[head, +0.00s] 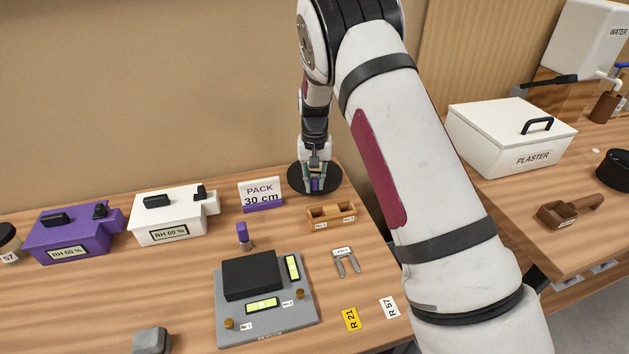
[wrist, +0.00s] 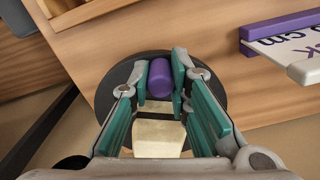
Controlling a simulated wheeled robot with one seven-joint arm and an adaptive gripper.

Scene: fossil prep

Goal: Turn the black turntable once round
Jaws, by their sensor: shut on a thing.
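The black turntable (head: 296,180) is a round disc at the back of the wooden table; its dark rim also shows in the wrist view (wrist: 107,98). My gripper (head: 316,186) reaches down over it from above. In the wrist view my gripper (wrist: 160,82) has its green-padded fingers on both sides of an upright-looking purple cylinder (wrist: 160,76) and is shut on it. The cylinder stands over the disc; whether it is fixed to the disc is hidden. A pale cream block (wrist: 158,136) shows between the fingers, nearer the palm.
A "PACK 30 cm" sign (head: 262,193) stands just left of the turntable, and a small wooden tray (head: 331,223) lies in front. A grey device with a black block (head: 250,276) sits nearer. A purple-topped piece (head: 243,236) stands between. White (head: 172,216) and purple (head: 72,235) boxes are left.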

